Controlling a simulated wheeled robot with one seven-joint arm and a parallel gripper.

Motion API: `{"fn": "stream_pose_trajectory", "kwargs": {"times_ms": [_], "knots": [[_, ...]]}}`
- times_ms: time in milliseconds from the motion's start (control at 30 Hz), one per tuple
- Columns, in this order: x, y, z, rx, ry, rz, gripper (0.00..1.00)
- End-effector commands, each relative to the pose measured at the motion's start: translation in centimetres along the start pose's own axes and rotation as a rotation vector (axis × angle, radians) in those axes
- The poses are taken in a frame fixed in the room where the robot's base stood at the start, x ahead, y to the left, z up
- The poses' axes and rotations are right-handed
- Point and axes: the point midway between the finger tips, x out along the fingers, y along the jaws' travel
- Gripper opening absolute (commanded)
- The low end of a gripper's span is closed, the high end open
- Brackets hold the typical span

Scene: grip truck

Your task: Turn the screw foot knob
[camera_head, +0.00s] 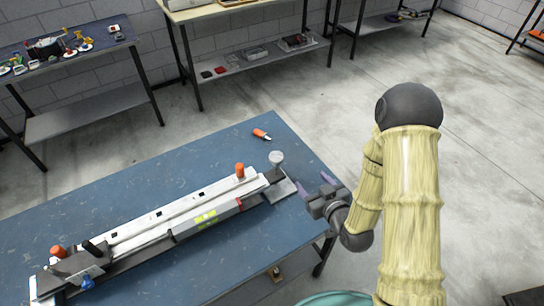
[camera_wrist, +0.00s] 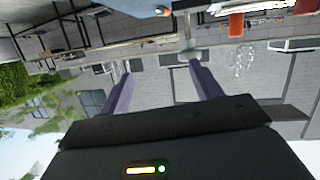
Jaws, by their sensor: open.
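The screw foot knob (camera_head: 277,158) is a grey round cap on a short stem, at the right end of a long white and grey device on the blue table. My gripper (camera_head: 314,184) is to the right of the knob, near the table's right edge, with its purple fingers apart and nothing between them.
The device carries an orange knob (camera_head: 239,170) near its right end and another at its left end. A small orange and white object (camera_head: 261,134) lies behind it on the table (camera_head: 180,182). Shelved benches stand at the back. The table's front area is clear.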

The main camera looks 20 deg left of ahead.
Motion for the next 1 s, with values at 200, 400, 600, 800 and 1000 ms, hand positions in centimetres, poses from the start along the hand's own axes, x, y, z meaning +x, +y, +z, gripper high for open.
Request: {"fn": "stream_pose_trajectory", "kwargs": {"times_ms": [200,400,600,800,1000], "knots": [[-0.3,-3.2,0.4,0.044,0.200,-0.043,0.64],[-0.8,-3.9,0.1,0.065,0.277,-0.045,0.64],[-0.8,-3.9,0.1,0.064,0.279,-0.044,0.64],[-0.7,-3.8,0.1,0.063,0.279,-0.044,0.64],[0.1,-3.8,0.3,0.057,0.280,-0.047,0.64]]}}
